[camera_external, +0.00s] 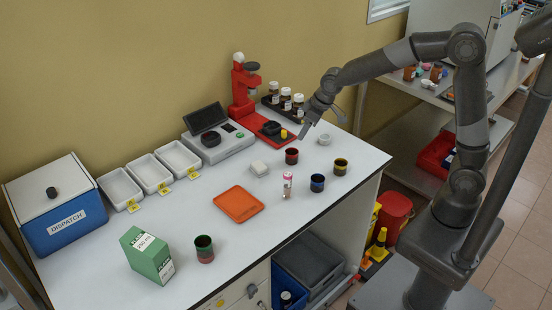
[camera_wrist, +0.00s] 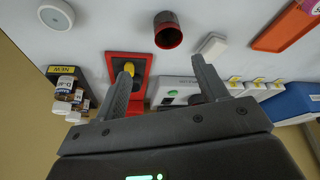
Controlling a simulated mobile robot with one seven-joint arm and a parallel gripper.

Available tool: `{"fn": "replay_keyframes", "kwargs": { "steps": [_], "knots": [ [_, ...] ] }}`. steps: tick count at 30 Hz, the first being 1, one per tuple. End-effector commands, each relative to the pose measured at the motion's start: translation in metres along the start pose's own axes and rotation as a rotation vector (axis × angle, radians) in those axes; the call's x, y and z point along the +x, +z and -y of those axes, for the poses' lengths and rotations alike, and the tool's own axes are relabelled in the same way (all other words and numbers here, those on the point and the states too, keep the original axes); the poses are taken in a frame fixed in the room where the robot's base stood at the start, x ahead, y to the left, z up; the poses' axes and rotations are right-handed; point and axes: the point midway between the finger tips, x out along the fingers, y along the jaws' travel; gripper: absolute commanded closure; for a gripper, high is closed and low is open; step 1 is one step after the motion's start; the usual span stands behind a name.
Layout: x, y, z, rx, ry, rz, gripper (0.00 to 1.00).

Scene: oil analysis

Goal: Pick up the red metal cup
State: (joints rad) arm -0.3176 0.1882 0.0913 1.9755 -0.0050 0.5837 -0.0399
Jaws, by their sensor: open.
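The red metal cup (camera_external: 291,156) stands upright on the white table, with a dark inside. It also shows in the wrist view (camera_wrist: 168,36), near the top centre, beyond my fingertips. My gripper (camera_external: 303,132) is open and empty above the table, a little above and behind the red cup. The cup is not touched by either finger.
A blue cup (camera_external: 317,183) and a yellow cup (camera_external: 340,166) stand near the red cup. A small labelled vial (camera_external: 287,185) stands in front. A red press (camera_external: 242,90) and dark bottles (camera_external: 285,99) stand behind. An orange tray (camera_external: 238,204) lies left.

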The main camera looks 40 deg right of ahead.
Motion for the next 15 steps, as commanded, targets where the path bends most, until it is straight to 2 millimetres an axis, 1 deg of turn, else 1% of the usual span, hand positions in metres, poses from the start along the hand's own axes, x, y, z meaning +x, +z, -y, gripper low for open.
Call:
{"fn": "replay_keyframes", "kwargs": {
  "steps": [1,4,12,15],
  "knots": [
    [0.006,-0.002,0.004,-0.006,-0.004,0.003,0.34],
    [0.015,-0.004,0.006,-0.011,-0.008,0.005,0.34],
    [0.053,-0.004,0.007,-0.009,-0.007,0.005,0.34],
    [0.063,-0.004,0.007,-0.009,-0.007,0.005,0.34]
  ]
}}
